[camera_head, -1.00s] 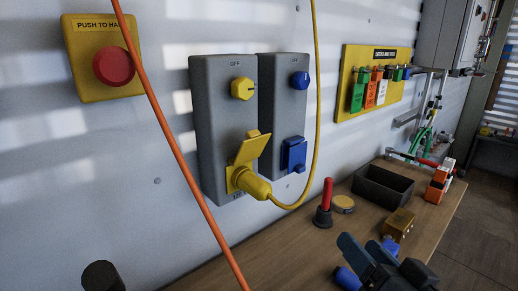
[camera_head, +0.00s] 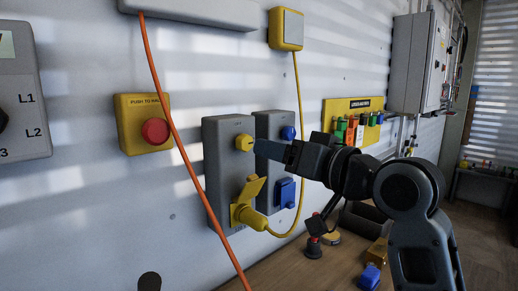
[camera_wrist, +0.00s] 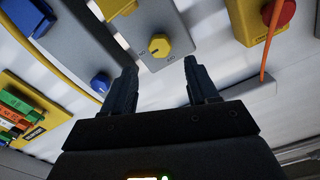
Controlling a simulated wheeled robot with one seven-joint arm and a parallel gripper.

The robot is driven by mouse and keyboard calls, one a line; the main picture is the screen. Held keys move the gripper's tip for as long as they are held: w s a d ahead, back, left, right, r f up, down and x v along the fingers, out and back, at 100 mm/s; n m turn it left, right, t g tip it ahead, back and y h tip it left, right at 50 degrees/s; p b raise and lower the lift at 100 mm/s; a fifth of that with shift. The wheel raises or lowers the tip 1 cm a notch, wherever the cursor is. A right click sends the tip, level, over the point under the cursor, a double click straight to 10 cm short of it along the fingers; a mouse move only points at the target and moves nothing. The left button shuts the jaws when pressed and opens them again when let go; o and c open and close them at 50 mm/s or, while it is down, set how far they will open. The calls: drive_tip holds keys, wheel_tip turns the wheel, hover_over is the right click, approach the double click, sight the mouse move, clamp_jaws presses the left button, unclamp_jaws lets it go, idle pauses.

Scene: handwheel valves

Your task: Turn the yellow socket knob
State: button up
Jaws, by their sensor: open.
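The yellow knob (camera_head: 244,142) is on the upper part of a grey socket box (camera_head: 215,160) on the wall. In the wrist view the yellow knob (camera_wrist: 159,46) lies ahead, between my fingers in the picture and beyond their tips. My gripper (camera_wrist: 158,75) is open, with a finger on each side and nothing between them. In the head view my gripper (camera_head: 262,148) reaches in from the right, close to the knob. I cannot tell whether it touches. A yellow plug (camera_head: 250,218) sits in the socket below, under a raised yellow flap (camera_head: 251,191).
A grey box with a blue knob (camera_head: 288,133) stands right beside. An orange cable (camera_head: 180,140) hangs left of the knob, near a red push button (camera_head: 155,131). A yellow cable (camera_head: 300,130) runs down on the right. A table (camera_head: 275,272) is below.

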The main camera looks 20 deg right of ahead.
sight(247, 144)
drive_tip(key=x, duration=0.6)
drive_tip(key=shift+w+b, duration=0.2)
drive_tip(key=shift+b, duration=0.2)
drive_tip(key=shift+w+a, duration=0.1)
drive_tip(key=shift+w, duration=0.15)
drive_tip(key=shift+w, duration=0.1)
drive_tip(key=shift+c, duration=0.4)
drive_tip(key=c, duration=0.7)
